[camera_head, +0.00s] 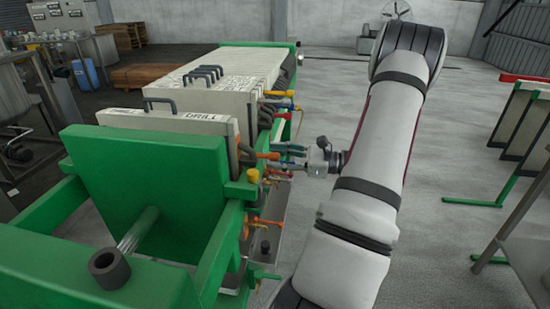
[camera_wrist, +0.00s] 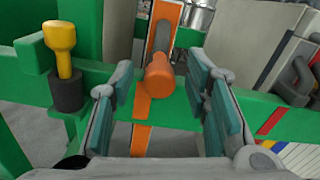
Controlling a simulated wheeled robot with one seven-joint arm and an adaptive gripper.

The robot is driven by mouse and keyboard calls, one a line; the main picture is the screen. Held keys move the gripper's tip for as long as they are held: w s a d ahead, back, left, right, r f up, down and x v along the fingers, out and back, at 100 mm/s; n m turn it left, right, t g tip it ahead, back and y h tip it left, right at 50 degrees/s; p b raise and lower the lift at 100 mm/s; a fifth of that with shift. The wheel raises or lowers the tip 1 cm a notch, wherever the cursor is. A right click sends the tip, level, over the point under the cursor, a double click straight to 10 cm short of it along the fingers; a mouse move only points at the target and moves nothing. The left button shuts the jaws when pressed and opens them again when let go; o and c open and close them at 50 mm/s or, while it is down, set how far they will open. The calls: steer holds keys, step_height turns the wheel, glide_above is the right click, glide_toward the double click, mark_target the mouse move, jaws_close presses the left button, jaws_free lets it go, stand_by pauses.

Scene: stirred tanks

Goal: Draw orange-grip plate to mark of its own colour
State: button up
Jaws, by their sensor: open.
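The orange grip (camera_wrist: 160,75) is a stubby knob in the wrist view, lying between the two fingers. It also shows in the head view (camera_head: 268,156) beside the front plate. An orange upright piece (camera_wrist: 165,20) with a dark centre stands behind it. An orange stripe (camera_wrist: 142,110) crosses the green rail under the grip. My gripper (camera_wrist: 162,85) is open, with a teal pad on each side of the grip and gaps visible. In the head view, my gripper (camera_head: 292,158) is at the rail side of the press. The front pale plate (camera_head: 185,122) is marked "DRILL".
A yellow knob on a black base (camera_wrist: 60,50) stands left of my gripper. Several pale plates (camera_head: 225,80) are stacked behind the front one. Red and blue stripes (camera_wrist: 270,122) mark the rail at right. The green end frame (camera_head: 145,180) stands in front.

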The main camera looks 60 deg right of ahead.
steer(key=shift+w+a, duration=0.15)
steer(key=shift+w, duration=0.2)
steer(key=shift+c, duration=0.3)
jaws_close()
steer(key=shift+s+a+p, duration=0.2)
steer(key=shift+a+p, duration=0.2)
steer(key=shift+a, duration=0.15)
